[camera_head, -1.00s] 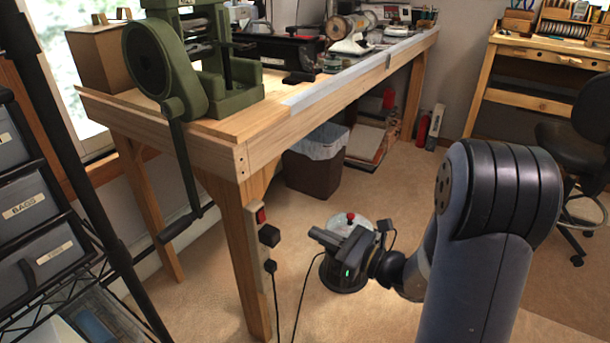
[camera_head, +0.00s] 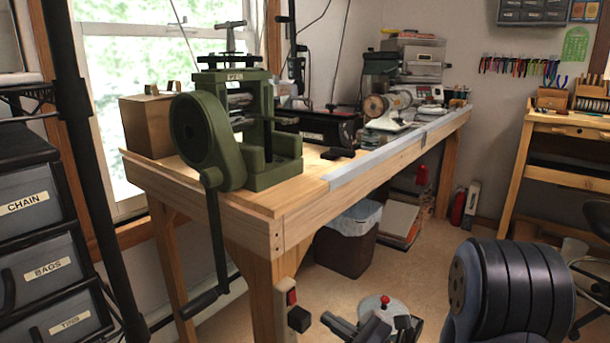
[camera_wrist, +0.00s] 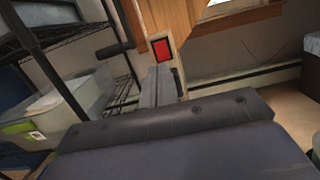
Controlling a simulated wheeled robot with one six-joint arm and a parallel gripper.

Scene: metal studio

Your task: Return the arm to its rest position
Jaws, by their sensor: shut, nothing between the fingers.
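My gripper (camera_head: 329,321) shows at the bottom of the head view, folded low in front of my upper arm, and is partly cut off by the picture's lower edge. In the wrist view its grey fingers (camera_wrist: 160,78) are together with nothing between them. A large dark grey padded part of my own arm fills the bottom of the wrist view, close to the fingers. The gripper is to the right of the workbench's near leg in the head view and touches nothing that I can see.
The wooden workbench (camera_head: 240,223) carries a green rolling mill (camera_head: 215,135) with a hanging crank. A drawer rack (camera_head: 50,276) stands left. A waste bin (camera_head: 346,245) is under the bench. A red-knobbed round object (camera_head: 385,300) is beside the gripper.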

